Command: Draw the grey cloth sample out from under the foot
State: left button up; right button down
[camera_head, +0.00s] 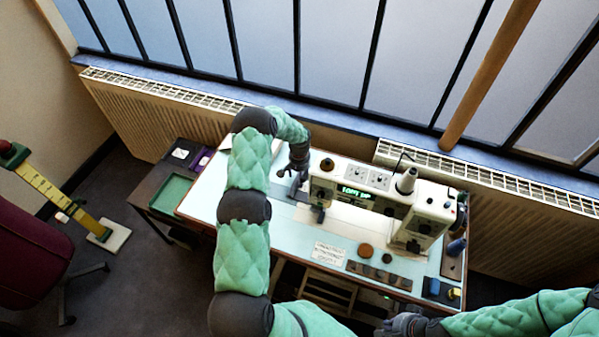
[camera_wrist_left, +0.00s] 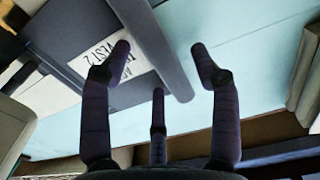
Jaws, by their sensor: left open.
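A dark grey piece with a white label reading "VEST 2" (camera_wrist_left: 65,35) shows in the left wrist view and appears to be the grey cloth sample. Its thick raised edge runs between my left gripper's fingertips (camera_wrist_left: 160,60); I cannot tell whether they touch it. The left gripper is open, and in the head view it (camera_head: 297,178) is at the left end of the white sewing machine (camera_head: 345,180). The presser foot (camera_head: 319,212) is below the machine's head; the cloth under it is not clear. My right gripper (camera_head: 400,324) is at the bottom, its fingers unclear.
The pale table (camera_head: 235,190) carries a printed card (camera_head: 328,254), a brown round piece (camera_head: 365,250) and a strip of dark squares (camera_head: 380,273). A side stand with a green tray (camera_head: 172,192) is at the left. A radiator (camera_head: 150,120) runs behind.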

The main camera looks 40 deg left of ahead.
pick_arm(q)
grip_shut()
dwell(0.3)
